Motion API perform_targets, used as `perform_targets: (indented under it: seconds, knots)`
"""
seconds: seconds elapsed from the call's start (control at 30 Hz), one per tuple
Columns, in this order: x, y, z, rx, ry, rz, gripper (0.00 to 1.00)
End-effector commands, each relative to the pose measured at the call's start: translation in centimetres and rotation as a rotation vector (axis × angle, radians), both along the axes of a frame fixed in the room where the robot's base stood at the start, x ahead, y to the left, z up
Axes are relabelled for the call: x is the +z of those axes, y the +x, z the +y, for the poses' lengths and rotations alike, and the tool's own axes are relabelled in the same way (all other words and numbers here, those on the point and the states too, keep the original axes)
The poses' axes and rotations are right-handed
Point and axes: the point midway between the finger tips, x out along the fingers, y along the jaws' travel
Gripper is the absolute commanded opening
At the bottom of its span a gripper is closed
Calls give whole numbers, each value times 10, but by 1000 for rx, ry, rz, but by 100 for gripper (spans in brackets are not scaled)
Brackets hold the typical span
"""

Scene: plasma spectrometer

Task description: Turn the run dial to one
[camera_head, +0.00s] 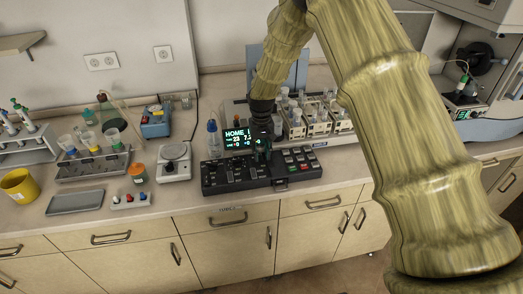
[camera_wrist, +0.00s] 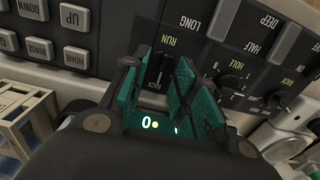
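The black control panel (camera_head: 225,182) lies on the counter, with keys and dials on its face. In the wrist view it appears upside down. The run dial (camera_wrist: 160,68), labelled RUN, shows as a dark knob between the teal fingers of my gripper (camera_wrist: 158,90). The fingers are apart, one on each side of the knob; whether either touches it is unclear. The dial's setting is partly hidden. In the head view my gripper (camera_head: 262,150) is low over the panel's back edge and hides the dial. The lit display (camera_head: 238,137) stands behind the panel.
The hole dial (camera_wrist: 232,78) sits just right of the run dial. Grey keys (camera_wrist: 76,16) are at left. A sample rack (camera_head: 319,128) stands behind the panel, a balance (camera_head: 174,171) to its left.

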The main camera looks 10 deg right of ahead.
Motion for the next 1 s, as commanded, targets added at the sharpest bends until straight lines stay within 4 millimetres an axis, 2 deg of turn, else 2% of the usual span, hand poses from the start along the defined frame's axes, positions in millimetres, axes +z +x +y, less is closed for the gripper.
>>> perform_targets:
  seconds: [0.37,0.53,1.0]
  knots:
    - [-4,0,0,0,0,-1,29]
    - [-4,0,0,0,0,-1,0]
    - [-4,0,0,46,1,0,0]
